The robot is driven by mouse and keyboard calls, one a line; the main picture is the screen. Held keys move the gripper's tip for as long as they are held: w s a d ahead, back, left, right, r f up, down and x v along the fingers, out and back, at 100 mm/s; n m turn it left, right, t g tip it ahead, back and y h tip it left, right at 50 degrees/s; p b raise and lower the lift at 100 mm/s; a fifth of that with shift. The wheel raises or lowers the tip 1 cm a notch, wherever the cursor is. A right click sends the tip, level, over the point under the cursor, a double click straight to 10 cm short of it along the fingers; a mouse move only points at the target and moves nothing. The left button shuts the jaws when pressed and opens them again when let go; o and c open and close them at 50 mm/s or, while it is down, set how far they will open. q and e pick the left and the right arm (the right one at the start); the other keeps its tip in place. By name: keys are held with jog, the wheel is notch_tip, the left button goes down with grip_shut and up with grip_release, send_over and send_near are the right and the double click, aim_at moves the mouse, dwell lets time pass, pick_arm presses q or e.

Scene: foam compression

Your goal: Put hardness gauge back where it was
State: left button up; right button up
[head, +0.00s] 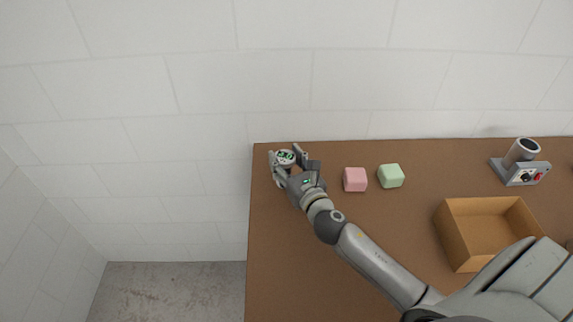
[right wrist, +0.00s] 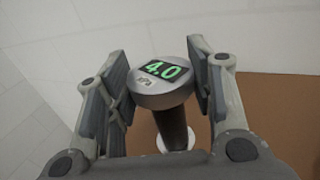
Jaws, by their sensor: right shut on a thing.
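The hardness gauge (head: 285,156) is at the far left corner of the brown table. In the right wrist view the gauge (right wrist: 163,92) has a round silver head with a green display reading 4.0, a dark stem and a pale round foot. My right gripper (head: 287,160) is around the gauge and shut on it, with one finger on each side of its head, as the right wrist view (right wrist: 163,85) also shows. I cannot tell whether the foot touches the table. My left gripper is not in view.
A pink cube (head: 355,180) and a green cube (head: 391,176) sit right of my gripper. An open cardboard box (head: 462,244) is further right. A grey device with a cylinder (head: 520,163) stands at the back right. The table's left edge (head: 250,215) is close to the gauge, with a wall behind.

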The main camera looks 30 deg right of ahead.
jog(key=shift+f, duration=0.65)
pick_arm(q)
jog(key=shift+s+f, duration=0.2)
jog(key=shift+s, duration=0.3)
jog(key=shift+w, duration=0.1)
pick_arm(e)
jog(key=shift+f, duration=0.2)
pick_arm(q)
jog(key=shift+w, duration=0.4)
pick_arm(e)
jog(key=o, duration=1.2)
jog(key=shift+s, duration=0.1)
